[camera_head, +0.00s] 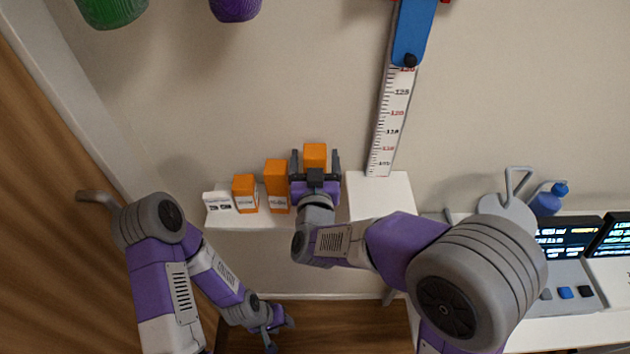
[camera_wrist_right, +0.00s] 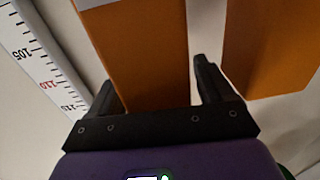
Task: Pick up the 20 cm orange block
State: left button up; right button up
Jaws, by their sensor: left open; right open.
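Three orange blocks stand in a row on a white shelf (camera_head: 250,219): a short left one (camera_head: 245,193), a taller middle one (camera_head: 277,187) and a right one (camera_head: 315,150). I cannot read which is 20 cm. My right gripper (camera_head: 316,162) is open around the right block, one finger on each side; its lower part is hidden. In the right wrist view that block (camera_wrist_right: 140,55) stands between the fingers (camera_wrist_right: 155,88); I cannot tell whether they touch it. Another orange block (camera_wrist_right: 272,45) is beside the right finger. My left gripper (camera_head: 277,332) is open, low and empty.
A white sign (camera_head: 218,203) stands left of the blocks. A wall ruler (camera_head: 391,120) with a blue slider (camera_head: 413,35) rises above a white box (camera_head: 379,193). A console (camera_head: 570,262) and a blue bottle (camera_head: 548,200) are at the right. A brown door is at the left.

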grip_shut()
jog(key=shift+r, duration=0.1)
dwell(0.3)
